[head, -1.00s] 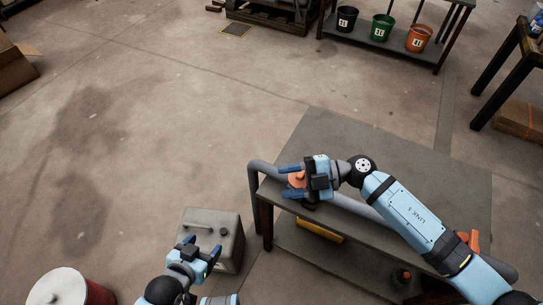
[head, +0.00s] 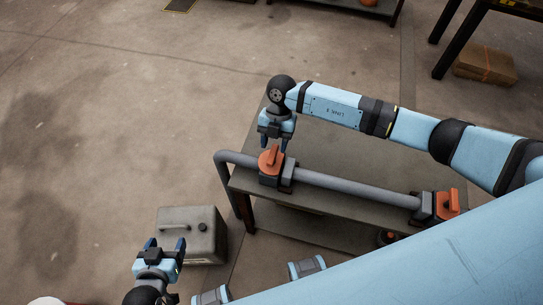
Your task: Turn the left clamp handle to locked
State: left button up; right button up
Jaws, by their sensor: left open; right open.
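The left clamp (head: 274,176) is a dark block with an orange handle (head: 270,158) on top. It sits around the left end of a grey pipe (head: 350,187) that runs along the table (head: 335,150). My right gripper (head: 274,148) points down just behind the handle, open, its fingertips close to it; I cannot tell whether they touch. A second clamp with an orange handle (head: 448,203) sits at the right end of the pipe.
The pipe bends down past the table's left edge. A cardboard box (head: 486,66) lies under a bench at the upper right. My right arm spans the table's far side.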

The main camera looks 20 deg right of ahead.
aim_at(273, 153)
jog(key=x, duration=0.6)
jog(key=shift+r, duration=0.1)
grip_shut()
